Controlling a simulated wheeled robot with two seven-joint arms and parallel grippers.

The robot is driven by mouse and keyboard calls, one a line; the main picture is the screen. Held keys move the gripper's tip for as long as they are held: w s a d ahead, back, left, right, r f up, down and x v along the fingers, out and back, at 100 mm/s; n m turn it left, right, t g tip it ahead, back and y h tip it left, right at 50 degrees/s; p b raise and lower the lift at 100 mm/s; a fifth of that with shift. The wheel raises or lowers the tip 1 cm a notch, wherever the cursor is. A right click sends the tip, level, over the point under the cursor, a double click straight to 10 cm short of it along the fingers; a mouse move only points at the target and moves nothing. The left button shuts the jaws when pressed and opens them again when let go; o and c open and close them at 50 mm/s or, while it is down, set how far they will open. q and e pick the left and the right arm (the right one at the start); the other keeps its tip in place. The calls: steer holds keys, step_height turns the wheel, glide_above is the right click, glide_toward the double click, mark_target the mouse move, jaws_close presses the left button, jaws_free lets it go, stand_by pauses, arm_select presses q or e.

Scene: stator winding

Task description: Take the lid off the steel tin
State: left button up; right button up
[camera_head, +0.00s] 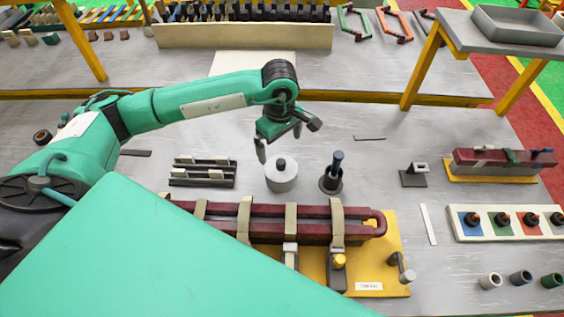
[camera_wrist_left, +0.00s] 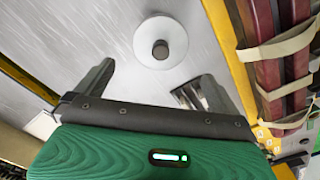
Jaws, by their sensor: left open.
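The steel tin (camera_head: 281,178) is a short, light grey cylinder on the workbench. Its lid (camera_head: 281,164) is on it and has a dark round knob on top. In the left wrist view the round lid (camera_wrist_left: 177,31) shows from above with its knob (camera_wrist_left: 160,50). My left gripper (camera_head: 279,145) is open and empty above the tin. In the left wrist view its two fingers (camera_wrist_left: 145,85) are spread, with the lid beyond and between their tips. The tin's wall is hidden by the lid in that view. My right gripper is not in view.
A dark cup with a tool (camera_head: 331,182) stands close right of the tin. A slotted rack (camera_head: 203,172) is to its left. The dark red strapped bar (camera_head: 270,221) on a yellow base (camera_head: 390,228) lies in front. Bench behind the tin is mostly clear.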

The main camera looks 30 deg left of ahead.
mark_target(281, 161)
arm_select(q)
step_height(281, 161, down, 3)
steer(key=shift+p, duration=0.3)
steer(key=shift+f+p, duration=0.45)
steer(key=shift+p, duration=0.1)
step_height(281, 161, down, 4)
steer(key=shift+d+f+p, duration=0.1)
steer(key=shift+p, duration=1)
steer(key=shift+f, duration=0.15)
steer(key=c, duration=0.8)
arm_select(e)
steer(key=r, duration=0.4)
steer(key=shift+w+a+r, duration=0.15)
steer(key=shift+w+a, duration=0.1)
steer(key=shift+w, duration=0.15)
